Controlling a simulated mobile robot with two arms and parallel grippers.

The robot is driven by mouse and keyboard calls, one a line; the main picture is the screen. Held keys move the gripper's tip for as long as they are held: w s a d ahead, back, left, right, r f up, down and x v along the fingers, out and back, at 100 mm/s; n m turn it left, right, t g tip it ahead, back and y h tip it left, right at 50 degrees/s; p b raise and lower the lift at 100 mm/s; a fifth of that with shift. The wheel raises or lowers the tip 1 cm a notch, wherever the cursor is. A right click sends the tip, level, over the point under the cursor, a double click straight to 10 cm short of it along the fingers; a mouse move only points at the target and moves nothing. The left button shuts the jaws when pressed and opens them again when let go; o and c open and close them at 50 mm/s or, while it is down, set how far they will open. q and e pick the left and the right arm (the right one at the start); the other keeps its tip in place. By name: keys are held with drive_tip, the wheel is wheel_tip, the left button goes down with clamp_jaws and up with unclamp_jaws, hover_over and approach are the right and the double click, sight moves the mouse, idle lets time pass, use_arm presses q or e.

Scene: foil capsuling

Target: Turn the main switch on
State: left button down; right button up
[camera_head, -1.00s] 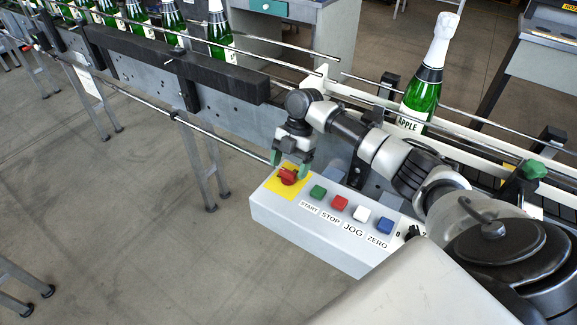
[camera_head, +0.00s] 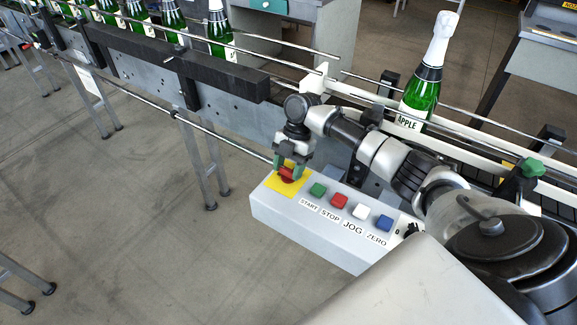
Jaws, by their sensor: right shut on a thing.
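The red main switch (camera_head: 287,174) sits on a yellow plate (camera_head: 285,187) at the left end of the grey control box (camera_head: 315,229). My right gripper (camera_head: 290,170) points down over it, with its green-tipped fingers shut on the red knob from both sides. The fingers hide part of the knob. My left gripper is out of view.
On the box are a green START button (camera_head: 318,189), a red STOP button (camera_head: 339,201), a white JOG button (camera_head: 361,212) and a blue ZERO button (camera_head: 384,223). Behind runs a conveyor with rails (camera_head: 330,83) and a foil-topped bottle (camera_head: 421,90). More bottles stand at upper left.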

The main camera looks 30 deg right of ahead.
drive_tip(key=m+p, duration=0.1)
drive_tip(key=m+t+p, duration=0.1)
drive_tip(key=m+p, duration=0.2)
drive_tip(key=shift+s+r+m+t+y+p, duration=0.1)
drive_tip(key=shift+r+m+t+y+p, duration=0.2)
drive_tip(key=shift+p, duration=0.1)
drive_tip(key=m+t+p, duration=0.1)
drive_tip(key=m+p, duration=0.2)
drive_tip(key=shift+m, duration=0.3)
drive_tip(key=m+t+h+p, duration=0.1)
drive_tip(key=m+t+p, duration=0.1)
drive_tip(key=m+p, duration=0.3)
drive_tip(key=shift+s, duration=0.1)
drive_tip(key=m+t+h+p, duration=0.1)
drive_tip(key=m+p, duration=0.2)
drive_tip(key=shift+f, duration=0.1)
drive_tip(key=shift+m+h+p, duration=0.4)
drive_tip(key=shift+m+p, duration=0.1)
drive_tip(key=shift+m, duration=0.3)
drive_tip(key=shift+f, duration=0.1)
drive_tip(key=o, duration=0.9)
drive_tip(key=shift+o, duration=0.2)
